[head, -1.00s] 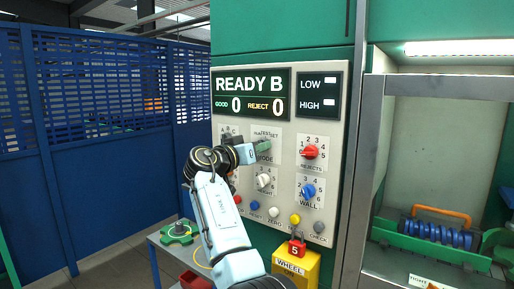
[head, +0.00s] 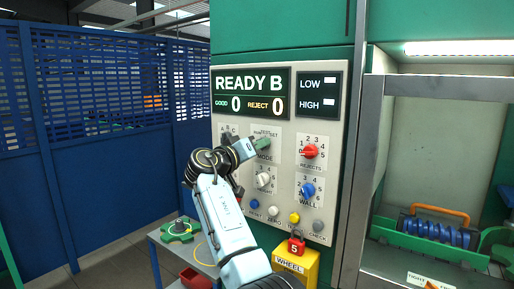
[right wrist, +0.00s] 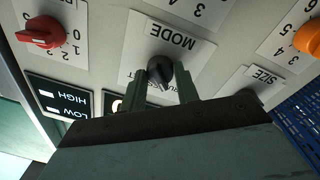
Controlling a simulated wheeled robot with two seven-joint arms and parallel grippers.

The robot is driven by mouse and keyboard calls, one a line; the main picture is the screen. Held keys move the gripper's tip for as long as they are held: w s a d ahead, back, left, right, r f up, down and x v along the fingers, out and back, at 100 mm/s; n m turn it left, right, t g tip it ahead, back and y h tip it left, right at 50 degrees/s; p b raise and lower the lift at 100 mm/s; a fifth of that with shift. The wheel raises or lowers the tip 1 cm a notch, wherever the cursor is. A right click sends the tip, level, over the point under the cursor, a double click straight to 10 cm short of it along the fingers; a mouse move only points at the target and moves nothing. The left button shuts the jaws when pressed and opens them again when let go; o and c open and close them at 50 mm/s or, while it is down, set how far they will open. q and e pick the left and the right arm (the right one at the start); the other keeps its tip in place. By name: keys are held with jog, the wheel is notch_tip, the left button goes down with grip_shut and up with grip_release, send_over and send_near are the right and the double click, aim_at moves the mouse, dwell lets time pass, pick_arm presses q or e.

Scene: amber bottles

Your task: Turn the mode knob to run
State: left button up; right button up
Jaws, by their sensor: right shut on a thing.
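The dark mode knob (right wrist: 160,68) shows in the right wrist view between my two green fingers. Its MODE label is upside down there, and the fingers cover much of the printed positions. My right gripper (right wrist: 170,80) is shut on the knob. In the head view my right gripper (head: 262,144) reaches the MODE plate (head: 266,157) from the left and hides the knob. The plate's upper lettering is partly covered, so I cannot tell which position the knob points at. My left gripper is not in view.
The display (head: 250,93) reads READY B, with zeros for good and reject. Close by are a red rejects knob (head: 310,151), a blue wall knob (head: 308,190) and a white knob (head: 263,180).

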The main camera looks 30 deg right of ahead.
jog(key=shift+f, duration=0.1)
jog(key=o, duration=1)
jog(key=shift+a, duration=0.1)
jog(key=b+v, duration=0.3)
jog(key=v, duration=1)
jog(key=shift+a, duration=0.1)
